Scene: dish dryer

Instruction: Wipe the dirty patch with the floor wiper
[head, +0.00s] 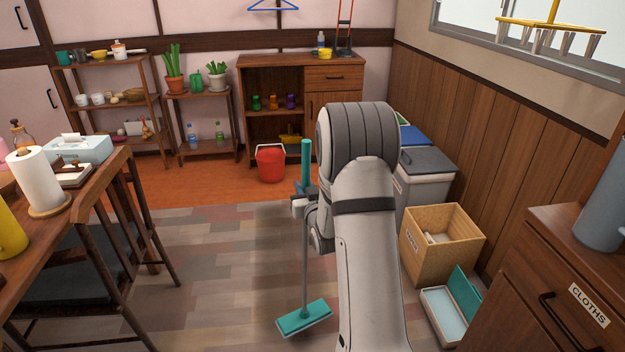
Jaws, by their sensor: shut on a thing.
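The floor wiper (306,270) stands nearly upright in front of me, with a teal grip at the top, a thin grey pole and a flat teal head (303,318) at or just above the floor. My gripper (305,201) is shut on the pole just below the teal grip. My arm hides part of the gripper and the floor to the right. A dark, smudgy patch (272,250) shows on the floor tiles, left of and behind the wiper's pole. Its right side is partly hidden by my arm.
A table (85,195) with a chair stands at left. A red bucket (271,164) stands by the back cabinet. A wooden box (440,250), a bin (424,180) and a teal-lidded tray (450,310) line the right. Floor between table and wiper is clear.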

